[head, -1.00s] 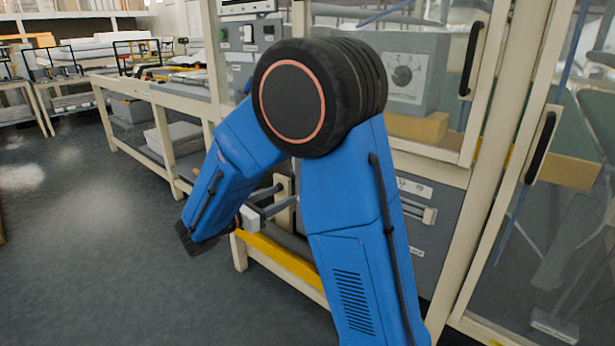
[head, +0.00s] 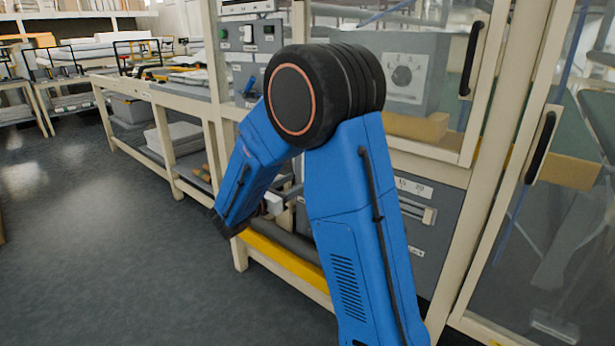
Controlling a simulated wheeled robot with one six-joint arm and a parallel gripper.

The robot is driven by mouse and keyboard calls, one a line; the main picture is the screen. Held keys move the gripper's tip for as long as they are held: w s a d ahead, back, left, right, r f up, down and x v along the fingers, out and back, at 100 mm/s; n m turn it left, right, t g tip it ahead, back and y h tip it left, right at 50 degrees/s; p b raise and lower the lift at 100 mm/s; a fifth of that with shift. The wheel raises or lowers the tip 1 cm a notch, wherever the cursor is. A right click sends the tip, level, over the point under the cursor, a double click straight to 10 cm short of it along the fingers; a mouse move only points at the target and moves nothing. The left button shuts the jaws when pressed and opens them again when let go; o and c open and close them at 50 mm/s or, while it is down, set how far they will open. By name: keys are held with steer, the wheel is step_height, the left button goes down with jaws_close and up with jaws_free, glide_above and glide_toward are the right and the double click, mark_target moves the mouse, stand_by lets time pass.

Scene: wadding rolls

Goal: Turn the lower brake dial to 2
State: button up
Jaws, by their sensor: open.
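No dial shows on the visible part of the lower grey panel (head: 432,235), which has a pale label and a slotted plate. My blue arm hides the panel's left part, so a lower dial may be behind it. My gripper (head: 291,191) is open, low beside the cream frame and mostly hidden by my arm. I cannot see it touching anything.
A yellow rail (head: 280,262) and dark roller run low in front of the frame. Glazed doors with black handles (head: 472,58) stand at right. A cream workbench (head: 150,92) runs back left. The grey floor (head: 100,250) at left is clear.

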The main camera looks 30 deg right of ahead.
steer(key=x, duration=0.6)
steer(key=shift+d, duration=0.4)
steer(key=shift+w, duration=0.1)
steer(key=shift+c, duration=0.6)
steer(key=c, duration=0.9)
